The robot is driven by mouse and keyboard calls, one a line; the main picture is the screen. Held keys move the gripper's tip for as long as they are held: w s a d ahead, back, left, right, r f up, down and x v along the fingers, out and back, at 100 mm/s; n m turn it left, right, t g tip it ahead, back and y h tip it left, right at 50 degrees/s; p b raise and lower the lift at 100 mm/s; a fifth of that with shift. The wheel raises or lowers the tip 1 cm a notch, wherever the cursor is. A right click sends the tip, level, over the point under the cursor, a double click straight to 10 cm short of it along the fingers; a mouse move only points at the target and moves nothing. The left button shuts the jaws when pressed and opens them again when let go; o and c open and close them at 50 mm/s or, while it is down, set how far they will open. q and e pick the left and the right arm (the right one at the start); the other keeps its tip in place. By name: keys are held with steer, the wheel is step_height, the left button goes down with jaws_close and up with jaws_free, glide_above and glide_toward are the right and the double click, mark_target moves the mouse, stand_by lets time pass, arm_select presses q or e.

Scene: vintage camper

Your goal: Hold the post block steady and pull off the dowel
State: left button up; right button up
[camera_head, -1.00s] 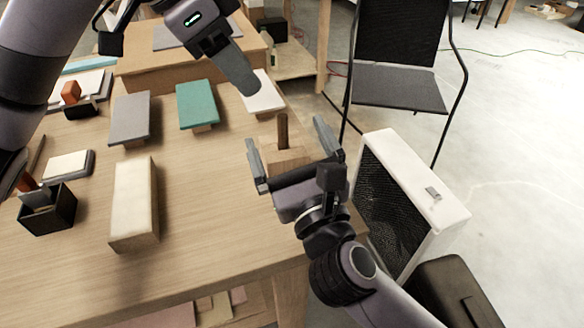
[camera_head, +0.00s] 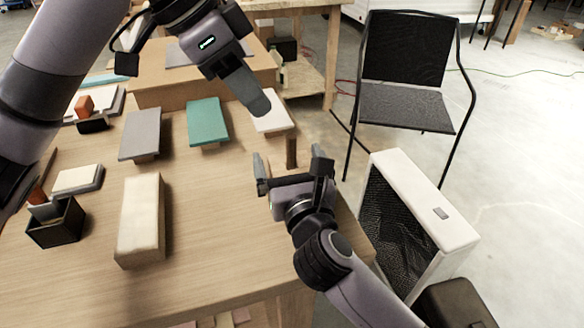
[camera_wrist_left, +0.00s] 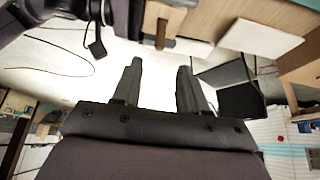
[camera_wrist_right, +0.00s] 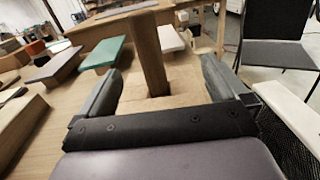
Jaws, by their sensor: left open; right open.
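The dowel (camera_head: 291,152) is a brown upright peg standing in the pale wooden post block (camera_head: 272,168) near the table's right edge. In the right wrist view the dowel (camera_wrist_right: 147,52) rises from a hole in the block (camera_wrist_right: 180,88). My right gripper (camera_head: 290,170) is open, with its fingers on either side of the block; whether they touch it is unclear. It hides much of the block in the head view. My left gripper (camera_head: 262,108) is open and empty, above and behind the dowel. The left wrist view shows the dowel (camera_wrist_left: 161,33) beyond its fingers.
A cream block (camera_head: 140,222), a grey board (camera_head: 140,134), a teal board (camera_head: 207,122) and a white board (camera_head: 272,118) lie left and behind. A dark pen box (camera_head: 54,222) stands at left. A white heater (camera_head: 420,220) and a chair (camera_head: 405,105) stand right of the table.

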mark_target(287, 140)
steer(key=c, duration=1.1)
arm_select(q)
steer(key=shift+s+d+f+n+y, duration=0.15)
steer(key=shift+d+n+y, duration=0.25)
steer(key=shift+d, duration=0.2)
steer(key=shift+s+d+f+n+y, duration=0.1)
steer(key=shift+d+n+y, duration=0.25)
steer(key=shift+d, duration=0.2)
steer(key=shift+c, duration=0.2)
arm_select(e)
steer(key=shift+o, duration=0.2)
arm_select(q)
steer(key=shift+w+d+f+n+y, duration=0.4)
steer(key=shift+f+n, duration=0.2)
steer(key=shift+f, duration=0.95)
steer(key=shift+w+d+f+n+y, duration=0.15)
steer(key=shift+d+f+n+y, duration=0.3)
steer(key=shift+f, duration=1.15)
steer(key=shift+w+d+f+n+y, duration=0.25)
steer(key=shift+d+f+n, duration=0.35)
steer(key=shift+f, duration=0.95)
steer(key=shift+a, duration=0.1)
